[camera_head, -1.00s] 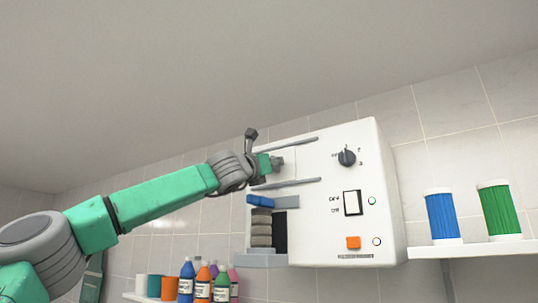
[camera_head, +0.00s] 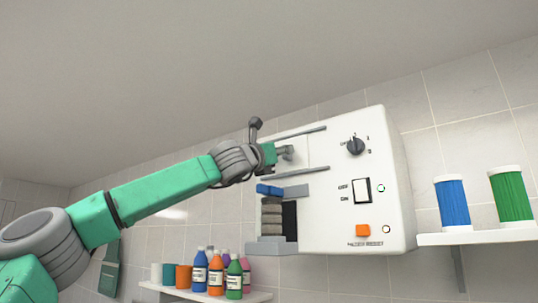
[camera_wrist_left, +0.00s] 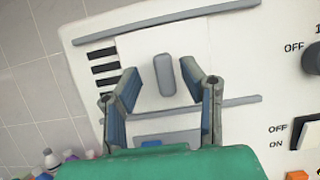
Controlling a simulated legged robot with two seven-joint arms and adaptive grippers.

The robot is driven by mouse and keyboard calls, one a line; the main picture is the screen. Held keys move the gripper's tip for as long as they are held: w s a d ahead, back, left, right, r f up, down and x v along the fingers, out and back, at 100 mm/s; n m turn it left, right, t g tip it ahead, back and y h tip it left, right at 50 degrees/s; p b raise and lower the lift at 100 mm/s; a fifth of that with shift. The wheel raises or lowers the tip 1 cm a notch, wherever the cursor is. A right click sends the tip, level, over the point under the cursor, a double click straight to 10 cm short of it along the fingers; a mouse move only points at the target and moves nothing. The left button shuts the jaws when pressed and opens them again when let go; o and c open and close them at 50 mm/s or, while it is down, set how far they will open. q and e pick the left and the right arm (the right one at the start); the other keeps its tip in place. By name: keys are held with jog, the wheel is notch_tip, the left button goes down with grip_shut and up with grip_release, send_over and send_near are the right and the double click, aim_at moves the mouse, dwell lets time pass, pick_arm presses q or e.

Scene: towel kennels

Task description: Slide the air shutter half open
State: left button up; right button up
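The air shutter (camera_wrist_left: 145,50) is a pale plate between two grey rails on a white wall box (camera_head: 335,215). In the left wrist view its upright grey handle (camera_wrist_left: 164,75) stands near the middle of the plate. Several black vent slots (camera_wrist_left: 103,68) show uncovered at the plate's left edge. My left gripper (camera_wrist_left: 165,88) is open, with one blue-padded finger on each side of the handle and a visible gap to both. In the head view my left gripper (camera_head: 284,152) is at the shutter, between the rails. My right gripper is not in view.
The box carries a dark knob (camera_head: 356,146), a rocker switch (camera_head: 362,190) and an orange button (camera_head: 362,230). Bottles (camera_head: 216,276) stand on a shelf below; blue (camera_head: 452,203) and green (camera_head: 508,198) rolls stand right.

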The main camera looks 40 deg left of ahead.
pick_arm(q)
jog(key=d+v, duration=0.1)
jog(key=v, duration=0.9)
jog(key=shift+r, duration=0.25)
jog(key=shift+a, duration=0.15)
